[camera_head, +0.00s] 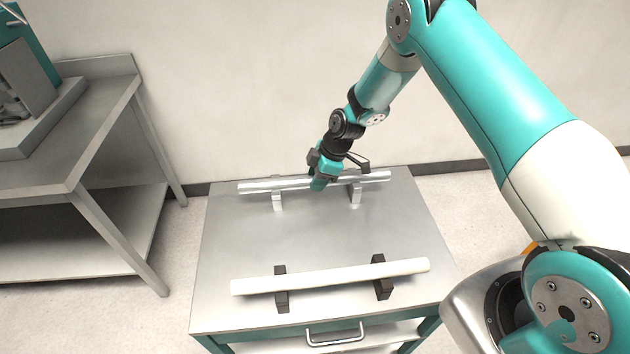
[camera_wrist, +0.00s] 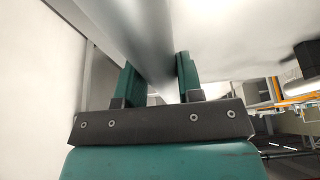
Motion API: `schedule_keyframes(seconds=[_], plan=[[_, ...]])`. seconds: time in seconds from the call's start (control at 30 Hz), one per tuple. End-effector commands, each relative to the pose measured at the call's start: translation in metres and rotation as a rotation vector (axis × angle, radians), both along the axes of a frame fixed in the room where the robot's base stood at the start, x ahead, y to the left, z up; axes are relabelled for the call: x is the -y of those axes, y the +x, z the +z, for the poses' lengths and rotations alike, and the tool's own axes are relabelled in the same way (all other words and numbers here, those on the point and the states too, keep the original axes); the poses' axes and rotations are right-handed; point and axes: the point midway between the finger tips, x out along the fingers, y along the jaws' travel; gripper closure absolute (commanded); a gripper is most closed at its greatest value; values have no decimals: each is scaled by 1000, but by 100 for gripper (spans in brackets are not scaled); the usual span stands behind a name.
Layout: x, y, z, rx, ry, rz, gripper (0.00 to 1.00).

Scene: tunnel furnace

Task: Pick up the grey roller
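The grey roller (camera_head: 260,186) is a shiny metal bar lying left to right near the far edge of the metal table (camera_head: 325,235), across two pale supports. My gripper (camera_head: 318,184) is down at the middle of the roller, pointing at the table. In the wrist view the green fingers of my gripper (camera_wrist: 160,78) stand on either side of the grey roller (camera_wrist: 118,30), which runs between them. The roller looks close to both fingers, but I cannot tell if they press on it. The roller's middle is partly hidden by the gripper in the head view.
A white roller (camera_head: 330,277) lies on two black supports (camera_head: 282,300) near the table's front edge. The table top between the rollers is clear. A grey bench (camera_head: 80,130) stands at the left. The wall (camera_head: 240,80) is close behind the table.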

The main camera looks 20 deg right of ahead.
Motion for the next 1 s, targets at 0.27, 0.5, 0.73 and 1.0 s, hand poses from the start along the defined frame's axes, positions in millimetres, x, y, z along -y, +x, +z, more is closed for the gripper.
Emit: schedule_keyframes(seconds=[0.27,0.5,0.73,1.0], plan=[[0,1,2,2,1,0,90],[0,2,14,5,1,0,90],[0,2,63,10,0,0,90],[0,2,140,10,0,-1,90]])
